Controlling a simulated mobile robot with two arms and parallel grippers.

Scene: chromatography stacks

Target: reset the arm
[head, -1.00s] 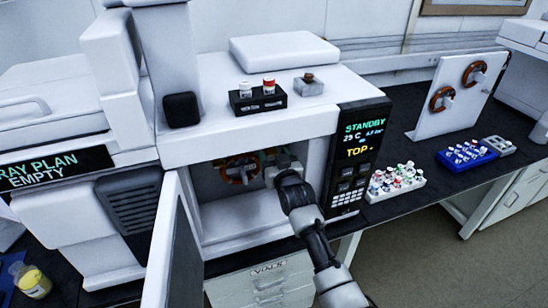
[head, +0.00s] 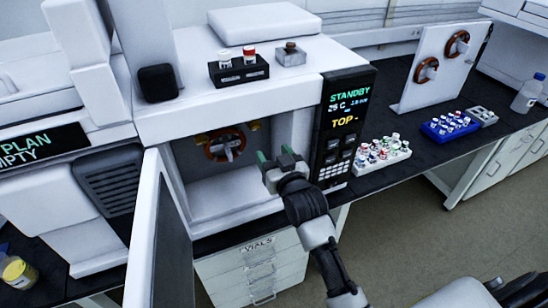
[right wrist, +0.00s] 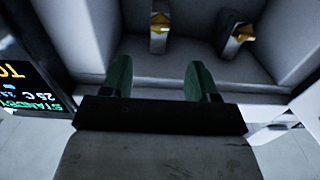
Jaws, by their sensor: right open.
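My right gripper (head: 275,156) is open and empty, with its green fingers apart at the right side of the open instrument compartment (head: 235,197). It also shows in the right wrist view (right wrist: 158,80), with nothing between the fingers, which point into the white compartment. An orange-brown coil (head: 214,148) is mounted on the back wall, left of the gripper and apart from it. Two yellow-tipped fittings (right wrist: 160,20) stand beyond the fingers in the wrist view. My left gripper is not in view.
The open door (head: 148,230) stands left of the compartment. The display panel (head: 343,125), reading STANDBY, is close on the gripper's right. A white vial rack (head: 362,168), a blue rack (head: 437,135) and a panel with two coils (head: 425,95) stand farther right.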

